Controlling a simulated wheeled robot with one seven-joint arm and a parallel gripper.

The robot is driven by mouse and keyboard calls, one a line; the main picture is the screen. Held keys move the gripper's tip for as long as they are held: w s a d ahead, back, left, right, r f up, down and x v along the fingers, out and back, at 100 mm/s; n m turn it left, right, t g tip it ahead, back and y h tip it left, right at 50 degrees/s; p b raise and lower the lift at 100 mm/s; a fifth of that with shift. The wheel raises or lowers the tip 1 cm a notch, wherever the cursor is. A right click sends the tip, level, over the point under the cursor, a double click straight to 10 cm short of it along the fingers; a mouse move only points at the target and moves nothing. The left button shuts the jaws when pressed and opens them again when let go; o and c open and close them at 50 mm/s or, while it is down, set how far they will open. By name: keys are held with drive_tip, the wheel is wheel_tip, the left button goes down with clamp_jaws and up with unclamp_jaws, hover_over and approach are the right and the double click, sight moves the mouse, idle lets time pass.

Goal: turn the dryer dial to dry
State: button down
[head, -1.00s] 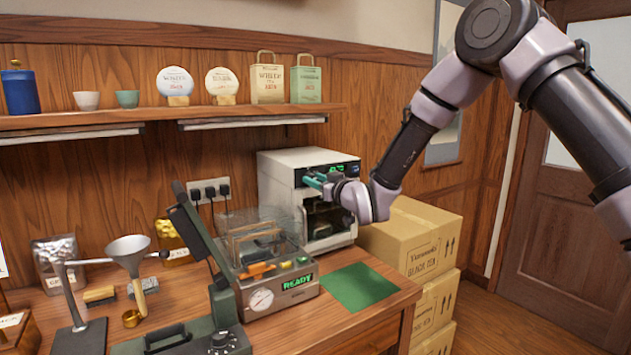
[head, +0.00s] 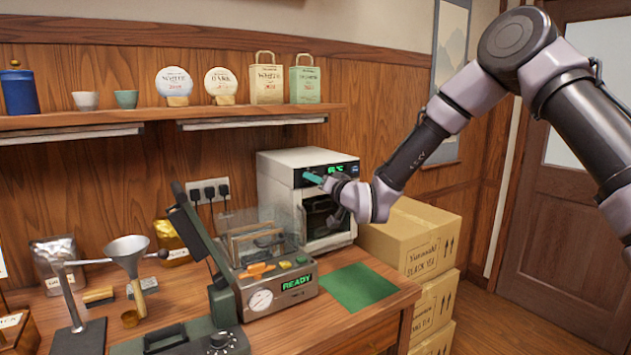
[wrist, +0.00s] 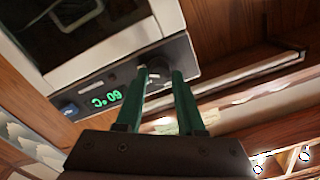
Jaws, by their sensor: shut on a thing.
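The dryer (head: 276,184) is a white box with a black control strip at the back of the bench, its front door dark. My gripper (head: 312,178) reaches its control strip from the right, with teal fingers. In the wrist view my gripper (wrist: 160,72) has one finger on each side of the dark round dial (wrist: 156,60), shut on it. The dial's pointer and markings cannot be read, and the fingers hide the dial in the head view.
A press-like machine with a READY display (head: 297,282) and clear cover stands left of the dryer. A green mat (head: 358,287) lies in front. Cardboard boxes (head: 410,240) are stacked at the right. A shelf (head: 160,115) runs above.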

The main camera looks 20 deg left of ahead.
drive_tip(key=shift+f, duration=0.1)
idle(0.3)
drive_tip(key=c, duration=0.5)
unclamp_jaws()
drive_tip(key=shift+c, duration=0.2)
drive_tip(key=v, duration=1)
drive_tip(key=shift+s+d, duration=0.25)
drive_tip(key=shift+s, duration=0.1)
